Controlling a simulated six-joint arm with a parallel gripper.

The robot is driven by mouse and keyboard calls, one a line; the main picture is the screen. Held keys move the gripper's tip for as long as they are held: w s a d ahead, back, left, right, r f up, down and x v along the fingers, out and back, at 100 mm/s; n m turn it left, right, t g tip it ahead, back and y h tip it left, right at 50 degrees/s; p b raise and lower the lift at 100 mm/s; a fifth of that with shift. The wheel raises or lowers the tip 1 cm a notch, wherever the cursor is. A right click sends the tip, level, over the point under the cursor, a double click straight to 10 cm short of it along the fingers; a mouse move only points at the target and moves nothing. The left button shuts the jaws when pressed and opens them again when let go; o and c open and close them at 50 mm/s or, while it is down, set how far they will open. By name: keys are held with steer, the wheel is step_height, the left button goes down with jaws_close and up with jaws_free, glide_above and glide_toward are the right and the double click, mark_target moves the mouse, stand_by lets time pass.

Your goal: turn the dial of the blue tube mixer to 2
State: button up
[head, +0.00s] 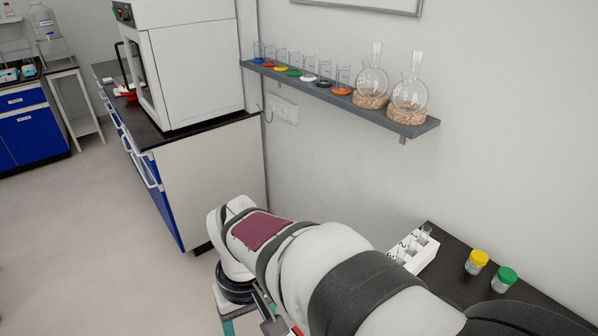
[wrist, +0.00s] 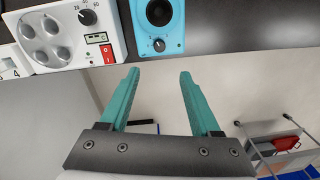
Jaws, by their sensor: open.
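The blue tube mixer (wrist: 173,35) stands on the dark bench at the top of the wrist view, cut off by the upper edge. Its black round cup (wrist: 159,12) faces me, and its small dark dial (wrist: 159,45) sits below the cup. The dial's setting is too small to read. My gripper (wrist: 159,72) has two teal fingers, open and empty, pointing toward the mixer. The dial lies roughly in line with the gap between the fingertips, apart from them. The mixer is not visible in the head view, where my arm covers much of the lower middle.
A white device (wrist: 65,35) with several round metal discs, a dial and a red switch stands left of the mixer. In the head view, a white tube rack (head: 425,247) and two jars with yellow (head: 478,257) and green (head: 507,275) lids stand on the dark bench at right.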

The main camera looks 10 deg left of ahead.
steer(key=f, duration=1.4)
steer(key=shift+s+a+f, duration=0.2)
steer(key=shift+s+f, duration=0.05)
steer(key=shift+f, duration=0.15)
jaws_close()
